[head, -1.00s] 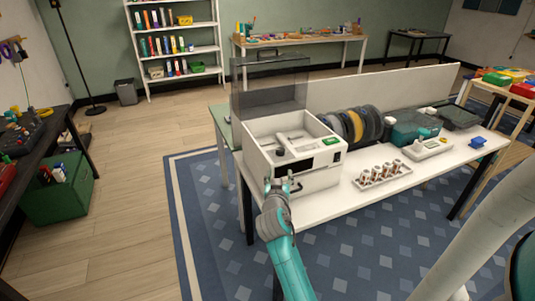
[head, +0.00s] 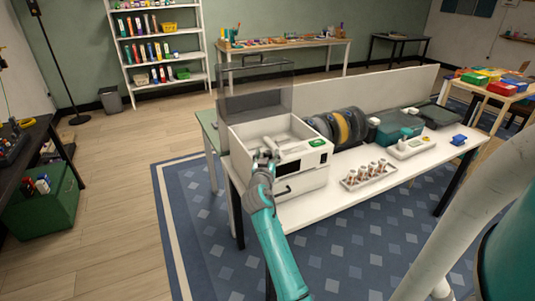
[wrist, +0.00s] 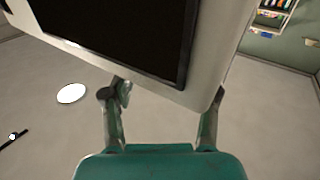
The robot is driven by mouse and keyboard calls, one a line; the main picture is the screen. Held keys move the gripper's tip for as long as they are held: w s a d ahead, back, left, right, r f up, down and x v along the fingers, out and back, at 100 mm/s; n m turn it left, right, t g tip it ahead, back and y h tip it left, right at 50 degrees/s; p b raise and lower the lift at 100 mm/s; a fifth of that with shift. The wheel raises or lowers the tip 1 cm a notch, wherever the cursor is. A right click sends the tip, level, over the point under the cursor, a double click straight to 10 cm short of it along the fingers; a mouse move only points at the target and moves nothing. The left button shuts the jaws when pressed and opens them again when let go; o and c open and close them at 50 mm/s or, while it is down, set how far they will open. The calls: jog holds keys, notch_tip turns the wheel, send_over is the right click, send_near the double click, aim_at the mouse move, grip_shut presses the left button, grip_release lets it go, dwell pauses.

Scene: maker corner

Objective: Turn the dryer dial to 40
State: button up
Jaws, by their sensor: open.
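A white box-shaped machine (head: 305,178) with a raised clear lid (head: 255,90) stands at the left end of the white table. I take it to be the dryer, but no label reads clearly. Its front has a dark window and a green patch (head: 317,143). I cannot make out a dial or its setting. My gripper (head: 265,157) is open and overlaps the machine's front left top edge in the head view; contact is unclear. In the wrist view my open fingers (wrist: 160,100) are empty, below a pale-framed dark panel (wrist: 120,25).
Right of the machine are upright spools (head: 347,127), a teal case (head: 400,128), a tray of several small items (head: 368,175) and a small white device (head: 410,148). A low white partition (head: 380,90) runs behind. Bare white tabletop shows along the front.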

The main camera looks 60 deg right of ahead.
jog(key=shift+w+d, duration=0.3)
jog(key=shift+d, duration=0.3)
grip_shut()
jog(key=shift+s+n+t+y, duration=0.1)
jog(key=shift+n+t+y, duration=0.45)
jog(key=shift+t, duration=0.35)
jog(key=shift+n+t+y, duration=2.65)
jog(key=shift+t+y, duration=0.1)
jog(key=shift+t, duration=0.05)
jog(key=shift+n+t+y, duration=0.6)
jog(key=shift+n+y, duration=0.45)
jog(key=shift+y, duration=0.5)
jog(key=shift+n+t+y, duration=0.6)
jog(key=shift+n+y, duration=0.45)
jog(key=shift+y, duration=0.5)
jog(key=shift+n+y, duration=0.8)
jog(key=shift+y, duration=0.3)
jog(key=shift+a+y, duration=0.1)
jog(key=shift+y, duration=0.2)
